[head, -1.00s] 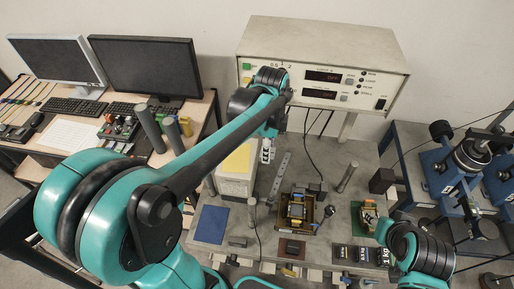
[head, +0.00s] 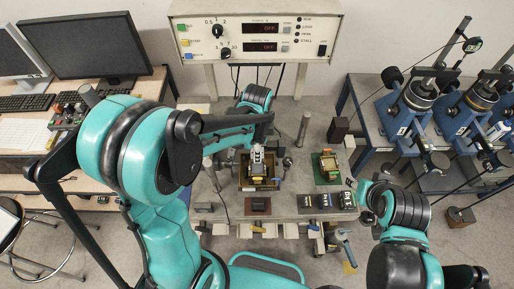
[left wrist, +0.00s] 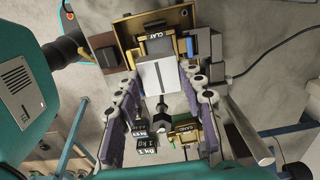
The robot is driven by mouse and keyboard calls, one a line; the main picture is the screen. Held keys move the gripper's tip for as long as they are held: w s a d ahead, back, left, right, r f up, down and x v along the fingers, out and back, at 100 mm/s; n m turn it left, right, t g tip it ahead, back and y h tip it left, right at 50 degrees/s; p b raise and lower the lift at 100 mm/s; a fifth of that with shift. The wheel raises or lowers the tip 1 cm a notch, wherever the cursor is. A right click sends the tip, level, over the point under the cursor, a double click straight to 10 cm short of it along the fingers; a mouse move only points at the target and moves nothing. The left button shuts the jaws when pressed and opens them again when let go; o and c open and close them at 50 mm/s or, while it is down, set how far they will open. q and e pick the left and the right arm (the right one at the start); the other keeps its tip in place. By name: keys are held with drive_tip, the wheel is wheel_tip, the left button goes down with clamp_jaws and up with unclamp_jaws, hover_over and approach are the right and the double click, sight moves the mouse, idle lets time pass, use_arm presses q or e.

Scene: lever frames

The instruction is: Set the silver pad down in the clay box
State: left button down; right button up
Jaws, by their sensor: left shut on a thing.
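My left gripper (head: 257,165) points down over the brass-coloured clay box (head: 243,184) in the head view. In the left wrist view its purple-lined fingers (left wrist: 160,82) are shut on the silver pad (left wrist: 157,82), a pale block with a line down its middle. The pad hangs between the fingertips, close to the clay box (left wrist: 124,32) and its CLAY label. I cannot tell whether the pad touches the box. My right arm comes in at the lower right of the head view. Its gripper (head: 369,217) is small and mostly hidden by the wrist.
A sand box (left wrist: 186,133) is right of the clay box, on a green mat (head: 321,177) in the head view. Black weights (head: 325,200) line the front edge. Metal posts (head: 304,128) stand nearby. A control unit (head: 255,37) is behind.

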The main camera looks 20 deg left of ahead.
use_arm(q)
drive_tip(key=b, duration=0.5)
hover_over(257, 168)
drive_tip(key=shift+d+f, duration=0.1)
drive_tip(key=shift+f, duration=3.35)
drive_tip(key=shift+f+b, duration=0.8)
drive_tip(key=shift+f, duration=0.2)
drive_tip(key=c, duration=0.9)
unclamp_jaws()
drive_tip(key=shift+o, duration=0.2)
drive_tip(key=shift+r, duration=0.1)
wheel_tip(257, 168, up, 12)
drive_tip(key=shift+f, duration=0.1)
drive_tip(key=shift+s, duration=0.1)
